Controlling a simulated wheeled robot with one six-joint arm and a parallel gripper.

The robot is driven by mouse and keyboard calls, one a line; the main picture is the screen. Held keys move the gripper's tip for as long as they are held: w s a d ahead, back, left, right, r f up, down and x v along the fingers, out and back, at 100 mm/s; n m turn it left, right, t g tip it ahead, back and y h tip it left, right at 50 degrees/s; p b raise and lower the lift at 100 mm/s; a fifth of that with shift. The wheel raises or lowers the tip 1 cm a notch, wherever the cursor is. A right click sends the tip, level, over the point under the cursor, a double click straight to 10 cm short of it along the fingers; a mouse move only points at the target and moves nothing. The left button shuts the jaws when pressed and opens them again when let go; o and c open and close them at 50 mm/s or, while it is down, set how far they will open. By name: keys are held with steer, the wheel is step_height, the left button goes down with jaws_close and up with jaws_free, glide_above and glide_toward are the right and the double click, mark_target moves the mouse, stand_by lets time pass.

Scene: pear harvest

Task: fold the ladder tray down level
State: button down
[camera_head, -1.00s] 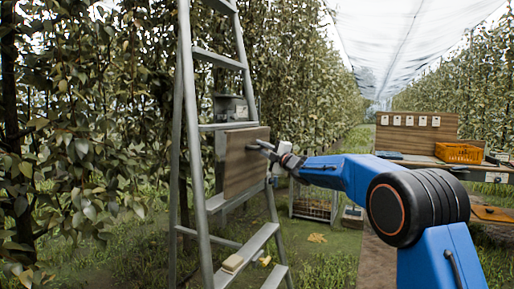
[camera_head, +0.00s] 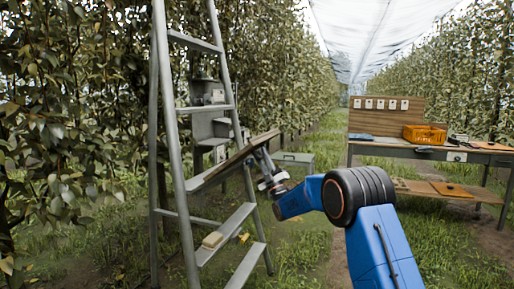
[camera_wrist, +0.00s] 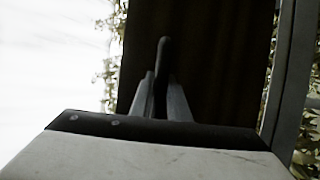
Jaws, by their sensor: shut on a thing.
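The ladder (camera_head: 180,150) stands at the left in the head view, upright among the foliage. Its wooden tray (camera_head: 234,161) is tilted, its right side higher than the side by the ladder. My gripper (camera_head: 262,160) is at the tray's outer right end, shut on the tray's handle. In the wrist view my gripper's fingers (camera_wrist: 157,98) close around the dark handle (camera_wrist: 164,52), with the dark face of the tray (camera_wrist: 222,65) behind. The exact grip on the handle is partly hidden in the head view.
A pale block (camera_head: 212,240) and a small yellow item (camera_head: 244,237) lie on a lower ladder step. A workbench (camera_head: 432,152) with an orange crate (camera_head: 425,134) stands at the right. Grass lies open between ladder and bench.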

step_height(320, 180, down, 13)
steer(key=d, duration=0.1)
steer(key=shift+s, duration=0.2)
steer(key=shift+r, duration=0.1)
stand_by(0.4)
steer(key=c, duration=2)
jaws_free()
steer(key=shift+d, duration=0.1)
steer(key=v, duration=1.7)
steer(key=shift+s, duration=0.1)
